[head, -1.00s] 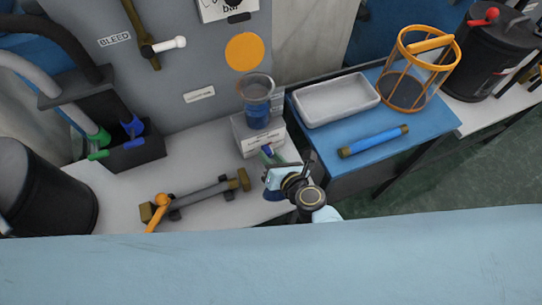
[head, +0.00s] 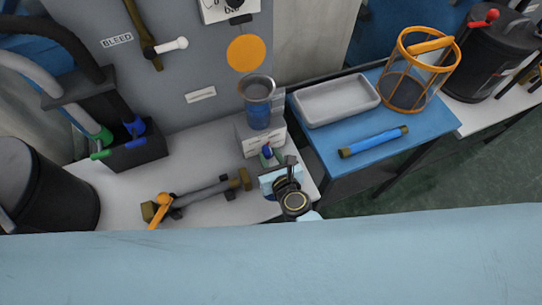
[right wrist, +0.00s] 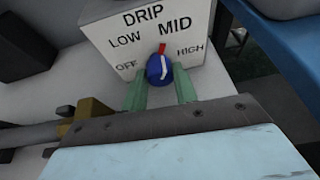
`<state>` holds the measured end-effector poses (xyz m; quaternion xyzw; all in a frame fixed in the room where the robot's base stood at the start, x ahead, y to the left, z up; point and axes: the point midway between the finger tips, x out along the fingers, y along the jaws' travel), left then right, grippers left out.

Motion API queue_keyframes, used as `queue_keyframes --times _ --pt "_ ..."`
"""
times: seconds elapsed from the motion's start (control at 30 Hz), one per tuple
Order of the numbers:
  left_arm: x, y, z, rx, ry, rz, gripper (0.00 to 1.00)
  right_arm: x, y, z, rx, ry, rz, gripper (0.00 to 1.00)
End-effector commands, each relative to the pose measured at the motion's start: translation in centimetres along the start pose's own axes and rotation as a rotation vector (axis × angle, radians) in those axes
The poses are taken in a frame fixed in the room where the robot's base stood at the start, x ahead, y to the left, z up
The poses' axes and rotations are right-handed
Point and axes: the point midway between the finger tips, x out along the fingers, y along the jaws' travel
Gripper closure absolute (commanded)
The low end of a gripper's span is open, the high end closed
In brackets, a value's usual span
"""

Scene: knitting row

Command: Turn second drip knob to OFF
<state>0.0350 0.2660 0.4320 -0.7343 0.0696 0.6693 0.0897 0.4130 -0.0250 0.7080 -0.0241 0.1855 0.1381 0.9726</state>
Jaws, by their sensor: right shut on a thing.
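The drip knob (right wrist: 158,68) is blue with a white line, on the front of a white box (right wrist: 96,22) lettered DRIP, LOW, MID, HIGH and OFF. A red mark sits just above the knob, under MID, and the white line points up near it. In the right wrist view my right gripper (right wrist: 160,90) has its green fingers on both sides of the knob, shut on it. My left gripper is not in view.
A pipe with an orange-handled valve (head: 205,192) lies left of my right gripper. A blue table (head: 433,125) at the right holds a white tray (head: 335,98), an orange-rimmed basket (head: 408,75) and a blue cylinder (head: 373,142).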

Motion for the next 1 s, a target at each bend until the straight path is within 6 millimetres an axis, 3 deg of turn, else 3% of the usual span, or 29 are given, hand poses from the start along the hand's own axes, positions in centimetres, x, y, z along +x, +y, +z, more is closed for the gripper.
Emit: queue_keyframes --times 0.3,0.8,0.83,1.0 --pt "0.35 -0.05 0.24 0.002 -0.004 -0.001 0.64 0.01 0.03 -0.06 -0.117 -0.004 -0.048 0.94" --pt "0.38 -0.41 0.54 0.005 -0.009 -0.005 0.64 0.0 0.02 -0.03 -0.136 -0.005 -0.056 0.94" --pt "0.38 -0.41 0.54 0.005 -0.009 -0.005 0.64 0.0 0.02 -0.03 -0.136 -0.005 -0.056 0.7" --pt "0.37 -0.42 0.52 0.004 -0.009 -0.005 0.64 0.0 0.04 -0.03 -0.136 -0.005 -0.056 0.5"
